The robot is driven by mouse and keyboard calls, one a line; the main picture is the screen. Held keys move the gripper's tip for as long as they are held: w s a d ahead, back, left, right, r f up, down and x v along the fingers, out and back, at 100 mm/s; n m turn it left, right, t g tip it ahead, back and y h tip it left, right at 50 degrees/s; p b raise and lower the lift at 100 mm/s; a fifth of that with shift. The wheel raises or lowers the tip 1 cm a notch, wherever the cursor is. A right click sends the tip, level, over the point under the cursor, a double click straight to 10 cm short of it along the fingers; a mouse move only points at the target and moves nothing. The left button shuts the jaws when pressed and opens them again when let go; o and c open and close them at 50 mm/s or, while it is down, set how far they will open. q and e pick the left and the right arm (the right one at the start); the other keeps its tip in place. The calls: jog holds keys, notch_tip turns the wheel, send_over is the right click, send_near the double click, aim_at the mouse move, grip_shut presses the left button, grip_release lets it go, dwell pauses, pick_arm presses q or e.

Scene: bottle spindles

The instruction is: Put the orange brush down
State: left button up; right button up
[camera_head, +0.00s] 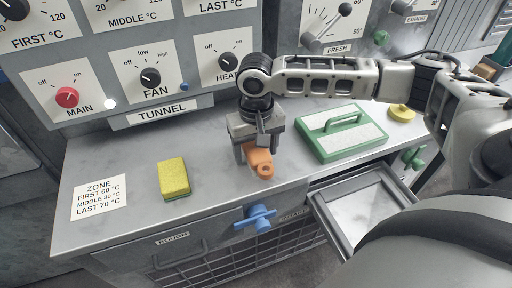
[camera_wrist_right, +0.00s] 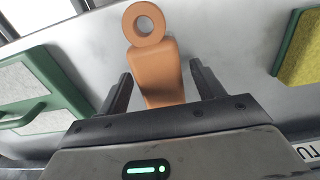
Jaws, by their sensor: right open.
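The orange brush (camera_head: 262,163) lies on the grey counter near its front edge, below my right gripper (camera_head: 252,150). In the right wrist view the orange brush (camera_wrist_right: 155,65) shows a ring-shaped end and a flat body. My right gripper (camera_wrist_right: 160,88) is open, with one finger on each side of the brush body and a visible gap to each finger. My left gripper is not in view.
A yellow sponge (camera_head: 173,178) lies to the left and a green-framed panel with a handle (camera_head: 343,152) to the right. A round yellow item (camera_head: 401,112) is farther right. A blue valve handle (camera_head: 256,218) and an open drawer (camera_head: 345,242) are at the front.

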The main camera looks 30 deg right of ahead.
pick_arm(q)
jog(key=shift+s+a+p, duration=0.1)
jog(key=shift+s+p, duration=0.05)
jog(key=shift+p, duration=0.5)
pick_arm(e)
notch_tip(320, 180, up, 12)
jog(key=shift+r, duration=0.2)
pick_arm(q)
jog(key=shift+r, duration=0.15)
